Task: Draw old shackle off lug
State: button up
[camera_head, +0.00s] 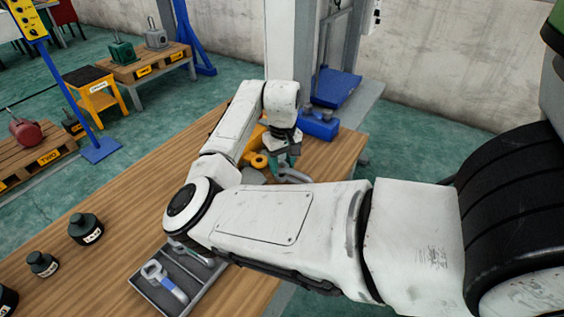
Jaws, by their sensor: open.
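A yellow piece (258,159) with a round eye stands on the wooden bench, partly behind my arm; it may bear the lug. A grey curved piece (294,173) that looks like a shackle shows just to its right, under my gripper (284,155). My gripper is open and points down over this spot. The fingertips are small and partly merged with the parts, so I cannot tell whether they touch the shackle or whether it sits on the lug.
A grey tray (146,291) at the bench's front holds a shackle with a blue part (165,281) and another piece (180,250), partly under my arm. Black weights (86,228) stand at left. A blue block (319,124) sits at the bench's far end. The bench's left middle is clear.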

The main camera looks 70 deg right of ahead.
jog(key=o, duration=0.4)
jog(key=shift+c, duration=0.2)
notch_tip(320, 180, up, 11)
dwell(0.3)
jog(key=shift+f, duration=0.1)
jog(key=shift+c, duration=0.3)
